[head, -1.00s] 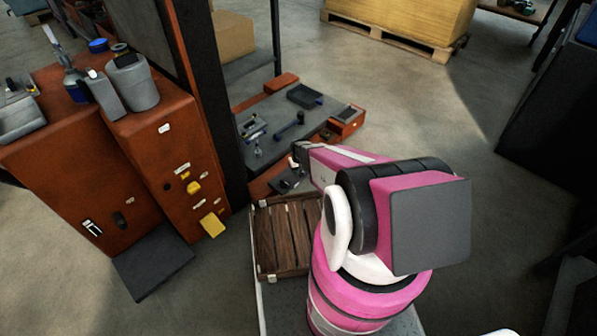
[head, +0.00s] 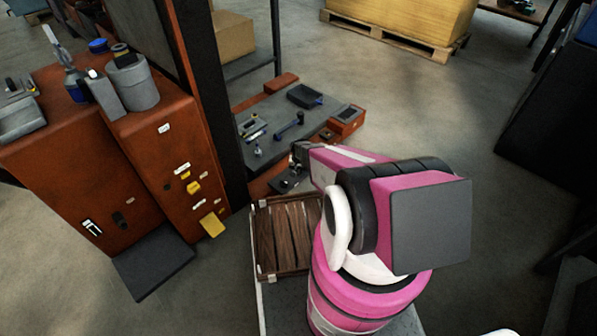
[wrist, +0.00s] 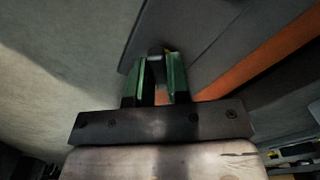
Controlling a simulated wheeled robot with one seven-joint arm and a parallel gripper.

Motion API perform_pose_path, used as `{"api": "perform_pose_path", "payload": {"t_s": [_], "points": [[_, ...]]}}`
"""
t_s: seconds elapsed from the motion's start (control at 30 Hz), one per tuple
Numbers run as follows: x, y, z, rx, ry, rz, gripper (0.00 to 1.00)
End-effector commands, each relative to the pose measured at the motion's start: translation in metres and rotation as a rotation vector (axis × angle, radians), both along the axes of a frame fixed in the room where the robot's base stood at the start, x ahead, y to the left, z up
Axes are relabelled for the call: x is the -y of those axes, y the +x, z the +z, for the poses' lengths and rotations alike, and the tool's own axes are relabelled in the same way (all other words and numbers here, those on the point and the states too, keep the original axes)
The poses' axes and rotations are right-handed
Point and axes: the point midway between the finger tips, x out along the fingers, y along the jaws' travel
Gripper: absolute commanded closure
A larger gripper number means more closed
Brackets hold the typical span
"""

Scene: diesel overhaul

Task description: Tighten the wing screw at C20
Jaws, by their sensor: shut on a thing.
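My gripper (wrist: 160,75) shows in the wrist view with two green-faced fingers. They are shut on a small grey piece (wrist: 155,52) at their tips, which I take to be the wing screw. In the head view my gripper (head: 296,156) is at the near right edge of the low grey-topped bench, small and partly hidden by my pink arm.
The low bench (head: 275,118) carries a dark tray (head: 304,96), a blue-ended tool (head: 288,130) and small fittings. An orange cabinet (head: 150,165) with labels and a yellow tag stands left. A slatted wooden crate (head: 287,236) lies nearer. Open floor (head: 430,110) is at right.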

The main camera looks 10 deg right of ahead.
Motion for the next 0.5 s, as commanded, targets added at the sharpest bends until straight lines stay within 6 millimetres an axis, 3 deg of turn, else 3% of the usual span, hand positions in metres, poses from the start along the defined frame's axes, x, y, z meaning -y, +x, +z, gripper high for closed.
{"api": "perform_pose_path", "payload": {"t_s": [0.5], "points": [[0.0002,0.0001,-0.0001,0.001,0.0,-0.407,1.0]]}}
